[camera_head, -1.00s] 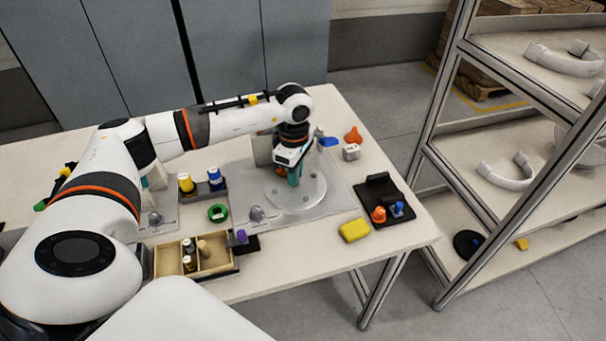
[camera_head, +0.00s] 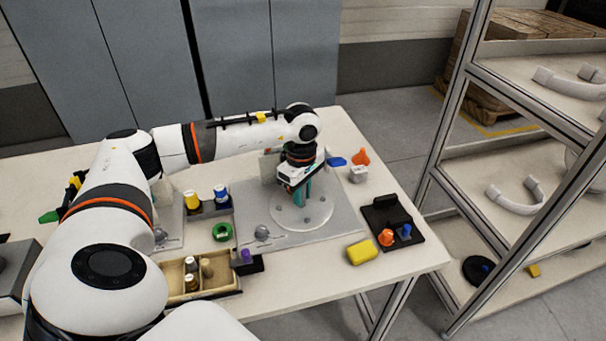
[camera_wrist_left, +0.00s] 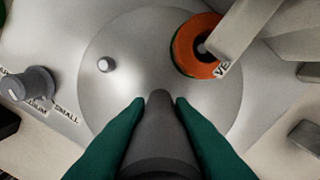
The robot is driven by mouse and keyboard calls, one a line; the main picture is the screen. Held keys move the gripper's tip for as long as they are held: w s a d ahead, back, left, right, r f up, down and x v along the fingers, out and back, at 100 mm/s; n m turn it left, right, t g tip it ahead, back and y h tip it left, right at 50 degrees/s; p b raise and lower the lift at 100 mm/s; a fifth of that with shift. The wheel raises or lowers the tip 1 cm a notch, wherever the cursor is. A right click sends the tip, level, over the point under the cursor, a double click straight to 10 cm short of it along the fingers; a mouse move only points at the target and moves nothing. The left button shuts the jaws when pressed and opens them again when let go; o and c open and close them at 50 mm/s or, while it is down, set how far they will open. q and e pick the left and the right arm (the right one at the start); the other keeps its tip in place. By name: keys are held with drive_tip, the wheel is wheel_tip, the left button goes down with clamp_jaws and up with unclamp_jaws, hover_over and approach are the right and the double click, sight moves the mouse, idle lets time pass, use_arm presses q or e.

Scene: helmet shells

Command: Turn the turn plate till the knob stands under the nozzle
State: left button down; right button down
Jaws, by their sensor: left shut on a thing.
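The turn plate (camera_head: 318,214) is a pale grey disc on a grey base board; it fills the middle of the left wrist view (camera_wrist_left: 125,85). My left gripper (camera_head: 302,200) is over the plate, its green fingers pointing down. In the left wrist view the fingers (camera_wrist_left: 158,103) are shut on a dark grey upright knob (camera_wrist_left: 160,138). An orange and green ring-shaped thing (camera_wrist_left: 186,50) is at the plate's far right. A grey bar with partly hidden lettering (camera_wrist_left: 240,35), perhaps the nozzle's arm, overlaps it. The nozzle tip is not clear. My right gripper is not in view.
A small light peg (camera_wrist_left: 105,64) stands on the plate. A grey dial (camera_wrist_left: 38,84) sits left of it. A yellow block (camera_head: 361,252) and a black tray (camera_head: 391,218) with orange and blue pieces lie to the right. A wooden box (camera_head: 215,280) is in front.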

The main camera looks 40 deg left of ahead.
use_arm(q)
drive_tip(key=shift+w+r, duration=0.1)
drive_tip(key=shift+r, duration=0.05)
drive_tip(key=c, duration=1.3)
unclamp_jaws()
drive_tip(key=shift+o, duration=0.2)
wheel_tip(320, 180, up, 12)
drive_tip(key=shift+f+b, duration=0.1)
drive_tip(key=shift+b, duration=0.2)
